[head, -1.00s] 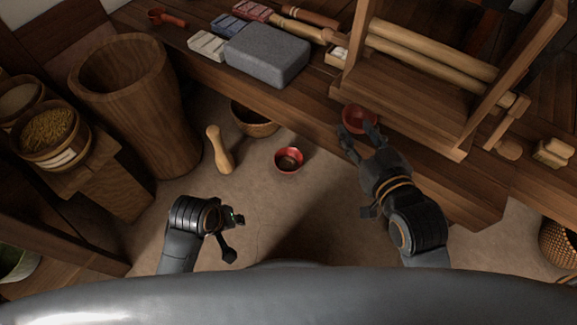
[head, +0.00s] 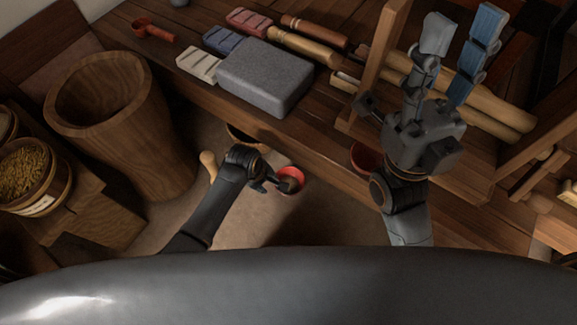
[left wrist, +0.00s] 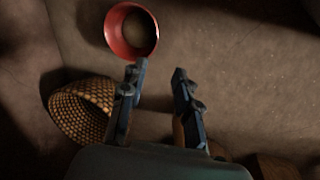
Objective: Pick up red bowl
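A red bowl (head: 292,173) with a dull brown inside sits on the floor below the bench. It also shows in the left wrist view (left wrist: 112,32), just beyond the fingertips and off to their left. My left gripper (head: 270,188) is beside this bowl and partly covers it in the head view; the left wrist view shows its fingers (left wrist: 158,75) apart with nothing between them. A second red bowl (head: 364,157) is at the bench edge, partly hidden behind my right gripper. My right gripper (head: 462,35) is open and empty, raised over the wooden frame.
A pestle (head: 208,163) and a basket (head: 240,138) are near the floor bowl; the basket shows in the left wrist view (left wrist: 80,112). A grey stone block (head: 262,78) lies on the bench (head: 200,95). A tall wooden mortar (head: 160,150) stands left.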

